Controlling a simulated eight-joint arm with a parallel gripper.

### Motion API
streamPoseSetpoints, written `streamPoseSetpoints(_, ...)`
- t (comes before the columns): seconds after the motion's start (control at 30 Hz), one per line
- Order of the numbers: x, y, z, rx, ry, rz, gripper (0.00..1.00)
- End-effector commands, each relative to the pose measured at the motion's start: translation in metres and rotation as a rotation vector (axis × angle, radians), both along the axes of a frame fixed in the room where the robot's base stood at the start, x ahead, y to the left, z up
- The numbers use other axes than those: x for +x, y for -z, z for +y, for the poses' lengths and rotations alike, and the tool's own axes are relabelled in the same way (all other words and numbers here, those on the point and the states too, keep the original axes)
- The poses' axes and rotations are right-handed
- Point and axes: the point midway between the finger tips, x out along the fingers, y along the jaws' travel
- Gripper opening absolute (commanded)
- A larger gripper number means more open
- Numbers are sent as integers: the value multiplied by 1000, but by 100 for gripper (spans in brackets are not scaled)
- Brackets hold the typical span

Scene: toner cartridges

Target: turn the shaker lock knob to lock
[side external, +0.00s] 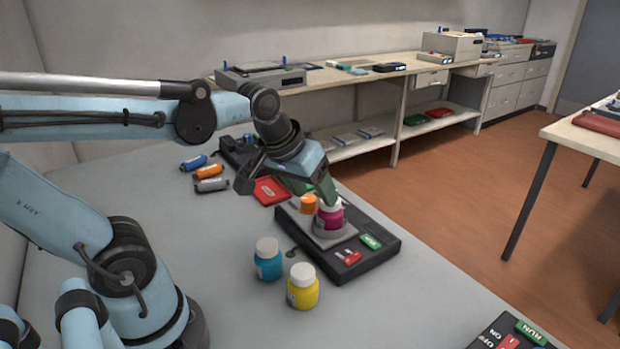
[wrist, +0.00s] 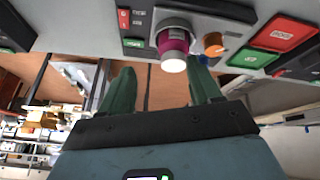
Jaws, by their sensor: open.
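The shaker (side external: 345,262) is a dark base with a grey platform on the table, and part of it shows in the wrist view (wrist: 226,12). An orange knob (side external: 308,203), apparently the lock knob, stands on the platform and also shows in the wrist view (wrist: 213,44). A magenta bottle with a white cap (side external: 330,216) stands beside it; the wrist view also shows it (wrist: 175,42). My gripper (side external: 328,190) is above the bottle, its tips partly hidden by overlap. Its green fingers are open and empty in the wrist view (wrist: 163,80), with the knob beyond the right finger.
A blue bottle (side external: 268,262) and a yellow bottle (side external: 303,288) stand left of the shaker. A dark panel (side external: 510,335) sits at the front right. The table's front middle is clear.

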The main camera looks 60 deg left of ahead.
Motion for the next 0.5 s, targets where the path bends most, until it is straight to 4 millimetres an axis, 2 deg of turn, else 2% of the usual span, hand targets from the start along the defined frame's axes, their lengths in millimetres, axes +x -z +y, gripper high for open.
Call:
streamPoseSetpoints(0.03,9,-7,10,-39,-100,38,63)
streamPoseSetpoints(0.2,32,-18,41,-161,-443,165,63)
streamPoseSetpoints(0.5,61,-20,95,-297,-1006,344,63)
